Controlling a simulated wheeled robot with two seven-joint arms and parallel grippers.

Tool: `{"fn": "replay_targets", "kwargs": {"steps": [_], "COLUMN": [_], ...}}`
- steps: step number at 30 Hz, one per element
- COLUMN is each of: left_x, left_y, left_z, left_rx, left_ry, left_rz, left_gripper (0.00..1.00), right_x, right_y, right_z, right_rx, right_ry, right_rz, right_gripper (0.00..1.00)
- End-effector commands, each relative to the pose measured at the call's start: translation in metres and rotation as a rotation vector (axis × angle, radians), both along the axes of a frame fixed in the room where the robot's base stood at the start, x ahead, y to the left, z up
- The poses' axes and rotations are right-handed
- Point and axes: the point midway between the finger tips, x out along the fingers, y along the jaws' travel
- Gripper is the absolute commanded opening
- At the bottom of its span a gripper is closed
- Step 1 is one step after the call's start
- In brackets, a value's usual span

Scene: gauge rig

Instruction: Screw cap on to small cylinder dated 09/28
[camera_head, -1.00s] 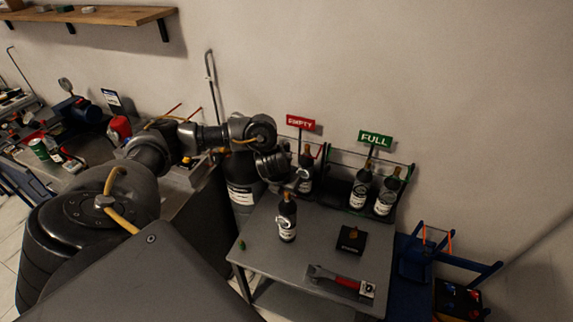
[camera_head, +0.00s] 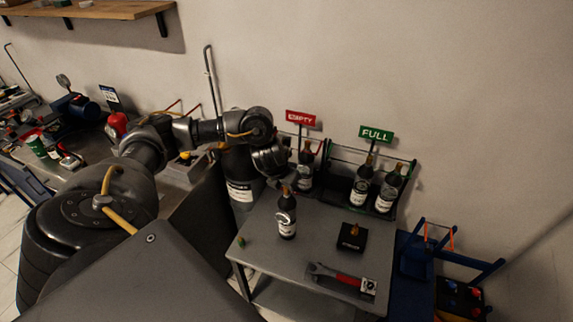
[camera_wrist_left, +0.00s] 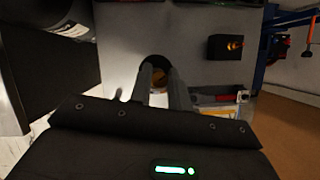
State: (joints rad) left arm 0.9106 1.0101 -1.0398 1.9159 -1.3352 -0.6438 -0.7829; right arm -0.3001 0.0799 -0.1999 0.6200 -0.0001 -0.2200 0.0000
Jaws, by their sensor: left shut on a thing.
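A small dark cylinder (camera_head: 287,222) with a white label and a brownish top stands upright on the grey table. The date on its label is too small to read. My left gripper (camera_head: 284,186) is at its top, coming from behind. In the left wrist view, the fingers (camera_wrist_left: 160,78) are shut on the brown top of the cylinder (camera_wrist_left: 158,64). They hide part of it, and I cannot tell cap from valve there. A small green and brass piece (camera_head: 241,242) lies at the table's left edge; I cannot tell what it is. My right gripper is not in view.
A black block (camera_head: 351,243) with a brass part on top and a red-handled wrench (camera_head: 340,279) lie on the table (camera_head: 315,245). Behind are racks with similar cylinders under a red EMPTY sign (camera_head: 301,118) and a green FULL sign (camera_head: 376,134). A large dark cylinder (camera_head: 240,185) stands left.

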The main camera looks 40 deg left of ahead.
Motion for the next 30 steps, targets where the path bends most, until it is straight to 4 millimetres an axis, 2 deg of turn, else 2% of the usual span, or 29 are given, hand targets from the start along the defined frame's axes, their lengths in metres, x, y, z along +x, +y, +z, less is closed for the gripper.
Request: {"fn": "replay_targets", "kwargs": {"steps": [30], "left_x": [0.0], "left_y": [0.001], "left_z": [-0.003], "left_rx": [0.003], "left_ry": [0.0], "left_rz": [-0.311], "left_gripper": [0.0], "right_x": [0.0], "right_y": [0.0], "right_z": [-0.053], "right_rx": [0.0], "right_ry": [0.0], "right_rz": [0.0], "right_gripper": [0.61]}}
